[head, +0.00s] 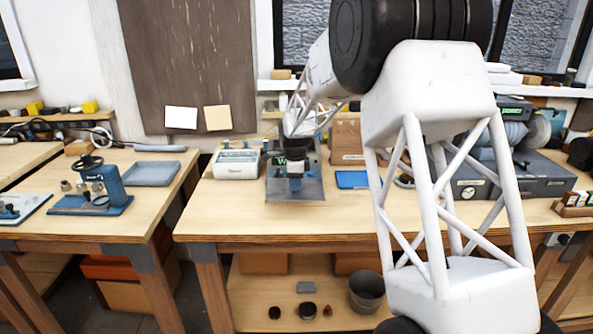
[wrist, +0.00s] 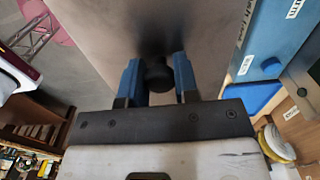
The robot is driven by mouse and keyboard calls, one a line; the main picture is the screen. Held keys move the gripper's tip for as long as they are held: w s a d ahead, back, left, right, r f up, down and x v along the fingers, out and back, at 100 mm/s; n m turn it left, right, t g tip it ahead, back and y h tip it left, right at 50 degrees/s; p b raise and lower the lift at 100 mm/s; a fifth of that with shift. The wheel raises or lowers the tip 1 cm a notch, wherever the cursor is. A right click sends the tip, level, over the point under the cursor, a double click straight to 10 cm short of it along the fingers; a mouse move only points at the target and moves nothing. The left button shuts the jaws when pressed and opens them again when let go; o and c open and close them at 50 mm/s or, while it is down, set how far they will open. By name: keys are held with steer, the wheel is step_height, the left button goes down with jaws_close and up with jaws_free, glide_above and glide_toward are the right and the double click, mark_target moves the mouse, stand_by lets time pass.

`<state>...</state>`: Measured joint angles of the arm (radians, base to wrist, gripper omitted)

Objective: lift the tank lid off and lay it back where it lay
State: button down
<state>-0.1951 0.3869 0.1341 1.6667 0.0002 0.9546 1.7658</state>
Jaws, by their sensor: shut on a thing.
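My gripper (wrist: 158,80) is shut on the black knob (wrist: 157,73) of a flat grey metal plate, the tank lid (wrist: 130,30). The knob sits between the two blue fingers in the wrist view. In the head view my gripper (head: 295,178) is above the middle bench, with the grey lid (head: 312,190) just beneath it near the back. I cannot tell whether the lid rests on something or hangs clear. The tank is not clearly seen; a dark labelled box partly shows behind my gripper.
A white instrument box (head: 237,164) stands close left of the lid, and a blue flat tray (head: 352,180) lies to its right. Grey cases (head: 530,178) stand at the bench's right. The bench front (head: 270,222) is clear. The left bench holds a blue fixture (head: 95,190) and a grey-blue tray (head: 152,173).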

mark_target(295, 210)
steer(key=shift+s+f, duration=0.15)
steer(key=shift+s, duration=0.05)
steer(key=shift+f, duration=0.2)
steer(key=shift+f, duration=1.3)
steer(key=shift+f, duration=0.15)
stand_by(0.7)
steer(key=shift+f, duration=1.85)
steer(key=shift+f, duration=0.35)
steer(key=c, duration=0.8)
jaws_free()
steer(key=shift+r, duration=0.1)
